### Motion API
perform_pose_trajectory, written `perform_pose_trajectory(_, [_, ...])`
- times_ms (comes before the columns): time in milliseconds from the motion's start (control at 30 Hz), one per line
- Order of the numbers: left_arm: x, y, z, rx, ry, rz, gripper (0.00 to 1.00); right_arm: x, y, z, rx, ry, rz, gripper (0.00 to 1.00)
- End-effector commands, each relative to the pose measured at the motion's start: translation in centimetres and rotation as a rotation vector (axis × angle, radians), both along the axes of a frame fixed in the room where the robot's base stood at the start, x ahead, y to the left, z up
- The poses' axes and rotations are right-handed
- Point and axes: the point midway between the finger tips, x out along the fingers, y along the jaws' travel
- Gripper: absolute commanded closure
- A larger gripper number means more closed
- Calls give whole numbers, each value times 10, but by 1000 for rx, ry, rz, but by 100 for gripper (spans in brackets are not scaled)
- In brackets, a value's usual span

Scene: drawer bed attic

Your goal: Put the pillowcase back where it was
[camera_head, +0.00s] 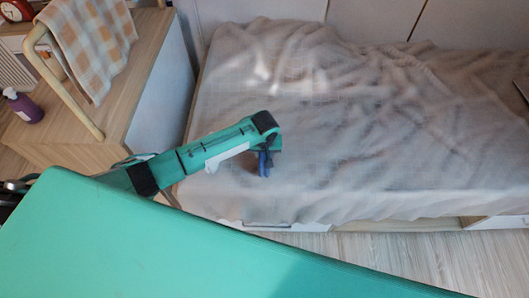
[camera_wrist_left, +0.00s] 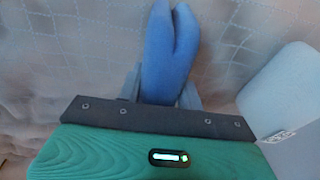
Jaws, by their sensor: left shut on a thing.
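My left gripper (camera_head: 265,152) reaches in from the left over the front part of the bed (camera_head: 330,120). It is shut on a small blue, soft-looking thing with a split top, which I take to be the pillowcase (camera_wrist_left: 168,50). In the left wrist view the blue thing stands up between the fingers of my left gripper (camera_wrist_left: 161,88). In the head view only a narrow blue strip of the pillowcase (camera_head: 264,164) shows below the gripper. I cannot tell whether it touches the blanket. My right gripper is not in view.
A rumpled pale blanket (camera_head: 310,185) covers the bed. White fronts (camera_head: 285,227) show under its front edge, above wooden floor (camera_head: 425,263). At left, a wooden cabinet (camera_head: 150,90) stands near a rack (camera_head: 62,85) with a checked cloth (camera_head: 92,40), a purple bottle (camera_head: 24,107) and a red clock (camera_head: 15,10).

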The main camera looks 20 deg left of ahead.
Motion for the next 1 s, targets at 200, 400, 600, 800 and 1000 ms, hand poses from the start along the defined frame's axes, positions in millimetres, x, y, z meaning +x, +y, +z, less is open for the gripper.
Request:
perform_pose_trajectory(200, [0, 0, -2, -1, -1, 0, 93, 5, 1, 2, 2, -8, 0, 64])
perform_pose_trajectory(400, [0, 0, -5, 0, 0, 0, 60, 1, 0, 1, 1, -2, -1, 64])
perform_pose_trajectory(600, [0, 0, -4, 0, 0, 0, 42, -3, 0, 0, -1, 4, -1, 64])
perform_pose_trajectory(800, [0, 0, -3, 0, -1, 0, 42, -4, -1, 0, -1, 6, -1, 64])
perform_pose_trajectory(1000, [-2, -1, 21, -2, -3, 0, 42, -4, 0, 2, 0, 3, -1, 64])
